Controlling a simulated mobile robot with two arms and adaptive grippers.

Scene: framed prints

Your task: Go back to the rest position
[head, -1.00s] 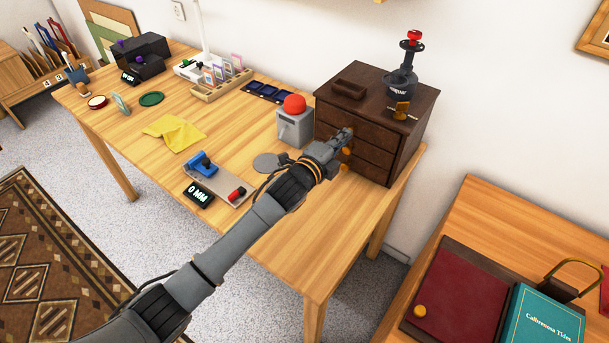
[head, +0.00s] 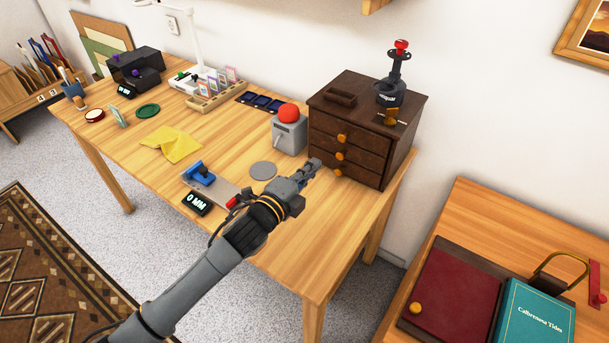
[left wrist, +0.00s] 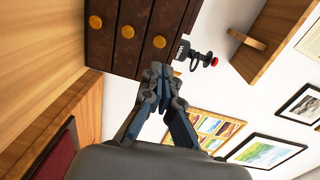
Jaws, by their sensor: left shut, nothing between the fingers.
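My left gripper (head: 314,166) is shut and empty. In the head view it is over the wooden table (head: 285,232), in front of the dark drawer cabinet (head: 352,153). A small gap shows between its tips and the cabinet's orange knobs. All the drawers look closed. In the left wrist view, the gripper (left wrist: 156,72) shows its fingers together below the cabinet front (left wrist: 129,39), and its knobs are clear of the fingers. My right gripper is in neither view.
A grey box with a red dome (head: 289,112) stands left of the cabinet. A blue-handled tool (head: 200,172) and a 0 MM display (head: 196,203) lie beside my arm. A yellow cloth (head: 173,145) lies further left. A second table (head: 480,215) with a teal book (head: 537,318) is at the right.

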